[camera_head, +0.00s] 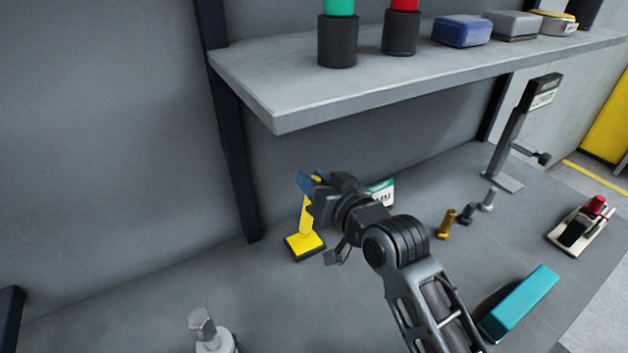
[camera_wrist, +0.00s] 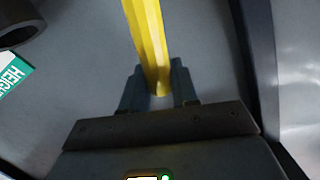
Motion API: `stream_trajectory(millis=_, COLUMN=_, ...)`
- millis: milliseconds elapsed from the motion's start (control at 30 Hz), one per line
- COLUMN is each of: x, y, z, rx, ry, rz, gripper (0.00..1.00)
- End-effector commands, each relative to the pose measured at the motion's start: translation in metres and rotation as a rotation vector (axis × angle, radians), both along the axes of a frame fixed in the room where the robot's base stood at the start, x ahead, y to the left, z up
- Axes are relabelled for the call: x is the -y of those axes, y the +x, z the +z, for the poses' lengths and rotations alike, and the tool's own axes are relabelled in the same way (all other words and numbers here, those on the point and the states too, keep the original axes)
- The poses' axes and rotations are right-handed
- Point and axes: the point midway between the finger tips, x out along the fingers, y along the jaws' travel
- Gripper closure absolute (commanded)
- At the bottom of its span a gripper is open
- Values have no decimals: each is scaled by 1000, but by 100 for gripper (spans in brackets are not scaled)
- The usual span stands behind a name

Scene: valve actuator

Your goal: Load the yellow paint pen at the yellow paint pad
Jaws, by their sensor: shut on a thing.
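My gripper (camera_head: 309,184) is shut on the yellow paint pen (camera_head: 306,214), near the pen's upper end. The pen points down, slightly tilted, toward the yellow paint pad (camera_head: 301,249). The pad is a yellow square on a dark base on the bench. In the camera_head view the pen's lower end overlaps the pad; I cannot tell for sure whether they touch. In the camera_wrist view the yellow pen (camera_wrist: 148,45) runs up from between my two fingers (camera_wrist: 158,88) and out of the frame. The pad is not visible there.
A green and white sign (camera_head: 384,192) is partly hidden behind my arm. A shelf (camera_head: 300,98) overhangs the back. Several bolts (camera_head: 466,213), a gauge stand (camera_head: 510,135) and a teal block (camera_head: 520,304) lie to the right. A clear-topped bottle (camera_head: 205,328) stands in front. Bench left of the pad is clear.

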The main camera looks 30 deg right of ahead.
Motion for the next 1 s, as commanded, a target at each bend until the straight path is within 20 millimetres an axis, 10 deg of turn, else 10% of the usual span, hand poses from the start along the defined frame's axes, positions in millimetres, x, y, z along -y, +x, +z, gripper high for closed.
stream_trajectory(millis=1000, x=0, y=0, z=-9, rx=0, ry=0, rz=0, gripper=100)
